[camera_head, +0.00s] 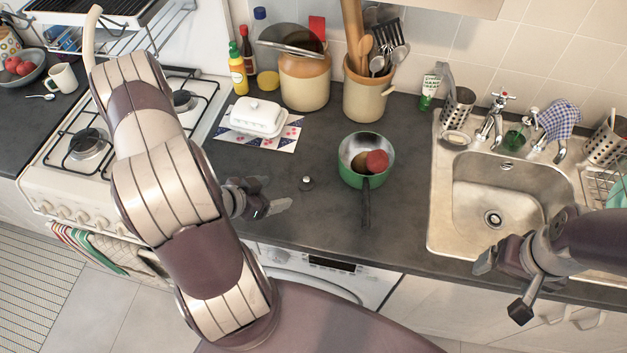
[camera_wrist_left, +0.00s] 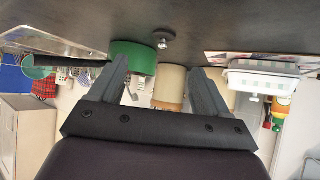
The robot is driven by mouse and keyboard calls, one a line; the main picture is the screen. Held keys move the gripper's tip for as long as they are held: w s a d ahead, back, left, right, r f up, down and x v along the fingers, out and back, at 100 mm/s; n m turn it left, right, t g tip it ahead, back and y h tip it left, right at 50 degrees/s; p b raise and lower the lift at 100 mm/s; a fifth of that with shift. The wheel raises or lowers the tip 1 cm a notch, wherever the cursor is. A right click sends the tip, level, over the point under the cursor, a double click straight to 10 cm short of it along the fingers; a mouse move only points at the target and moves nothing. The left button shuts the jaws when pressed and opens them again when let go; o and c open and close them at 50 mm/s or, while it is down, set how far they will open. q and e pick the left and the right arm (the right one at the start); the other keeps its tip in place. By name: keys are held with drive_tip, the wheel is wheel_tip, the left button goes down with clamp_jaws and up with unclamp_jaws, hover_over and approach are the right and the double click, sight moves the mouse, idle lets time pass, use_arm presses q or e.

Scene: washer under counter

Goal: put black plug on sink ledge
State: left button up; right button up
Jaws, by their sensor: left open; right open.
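The black plug (camera_head: 307,183) is a small dark disc with a light top knob, lying on the dark counter left of the green saucepan. It also shows in the left wrist view (camera_wrist_left: 162,42), upside down, ahead of and between the fingers. My left gripper (camera_head: 272,194) is open and empty, a little to the left of the plug and apart from it. The steel sink (camera_head: 437,215) is at the right; its back ledge (camera_head: 483,149) carries the taps and several items. My right gripper (camera_head: 503,288) is open and empty in front of the sink's front edge.
The green saucepan (camera_head: 352,178) holds roundish items, and its handle points to the front edge. A butter dish (camera_head: 257,117) on a patterned mat and stoneware jars (camera_head: 304,82) stand behind. The counter around the plug is clear. The stove (camera_head: 95,150) is at left.

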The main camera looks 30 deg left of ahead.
use_arm(q)
drive_tip(key=p, duration=0.1)
approach(304, 180)
drive_tip(key=x, duration=0.3)
drive_tip(key=shift+d+f, duration=0.1)
drive_tip(key=shift+f, duration=0.5)
drive_tip(key=w, duration=0.1)
drive_tip(key=w+d+p, duration=0.1)
drive_tip(key=w+f+p, duration=0.1)
drive_tip(key=shift+w+d, duration=0.1)
drive_tip(key=shift+d, duration=0.15)
drive_tip(key=shift+w+f, duration=0.85)
drive_tip(key=shift+f, duration=0.15)
drive_tip(key=shift+s+d+r, duration=0.1)
drive_tip(key=shift+d, duration=0.05)
drive_tip(key=c, duration=1.2)
use_arm(e)
drive_tip(key=shift+a+r, duration=0.15)
drive_tip(key=shift+r, duration=0.65)
drive_tip(key=shift+a+r, duration=0.15)
drive_tip(key=shift+r, duration=0.65)
